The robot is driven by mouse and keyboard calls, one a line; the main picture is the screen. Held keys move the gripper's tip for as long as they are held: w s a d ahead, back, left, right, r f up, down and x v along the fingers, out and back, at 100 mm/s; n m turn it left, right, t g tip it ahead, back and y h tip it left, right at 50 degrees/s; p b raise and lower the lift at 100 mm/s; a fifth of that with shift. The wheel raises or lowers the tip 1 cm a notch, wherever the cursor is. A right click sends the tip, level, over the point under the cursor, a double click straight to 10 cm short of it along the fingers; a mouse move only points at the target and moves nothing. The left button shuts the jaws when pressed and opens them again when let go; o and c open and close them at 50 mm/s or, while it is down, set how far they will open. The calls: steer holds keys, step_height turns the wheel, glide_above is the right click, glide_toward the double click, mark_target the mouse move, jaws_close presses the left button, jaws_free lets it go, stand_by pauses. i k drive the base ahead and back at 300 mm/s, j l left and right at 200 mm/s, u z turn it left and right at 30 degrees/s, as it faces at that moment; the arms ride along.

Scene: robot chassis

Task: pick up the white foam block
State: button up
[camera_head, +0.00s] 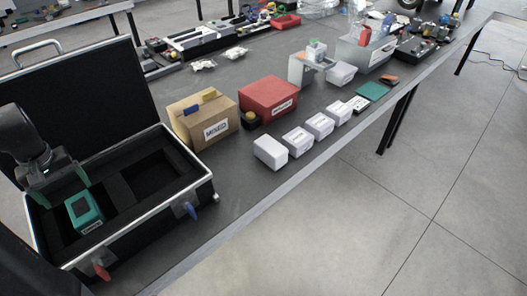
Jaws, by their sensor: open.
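A plain white block (270,152), which looks like the foam block, sits on the dark table near its front edge. It is the nearest in a row of white boxes and has no label that I can see. My gripper (62,186) is at the far left, above the open black case (203,190), well apart from the white block. Its green fingers look spread and hold nothing that I can see. A green box (84,212) with a label sits in the case just below and in front of the fingers.
Labelled white boxes (298,141) continue the row behind the block. A cardboard box (208,122) and a red box (268,99) stand behind it. The case's raised lid (85,85) and metal rim are beside my arm. Bare table lies between case and block.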

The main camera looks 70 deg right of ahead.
mark_target(272, 154)
steer(key=k+l+z, duration=0.1)
steer(key=l, duration=0.3)
steer(key=k+l, duration=0.2)
steer(key=l, duration=0.15)
steer(key=k+l+z, duration=0.15)
steer(key=l, duration=0.25)
steer(key=k+l+z, duration=0.1)
steer(key=l, duration=0.3)
steer(key=k+l, duration=0.15)
steer(key=l, duration=0.25)
steer(key=z, duration=0.05)
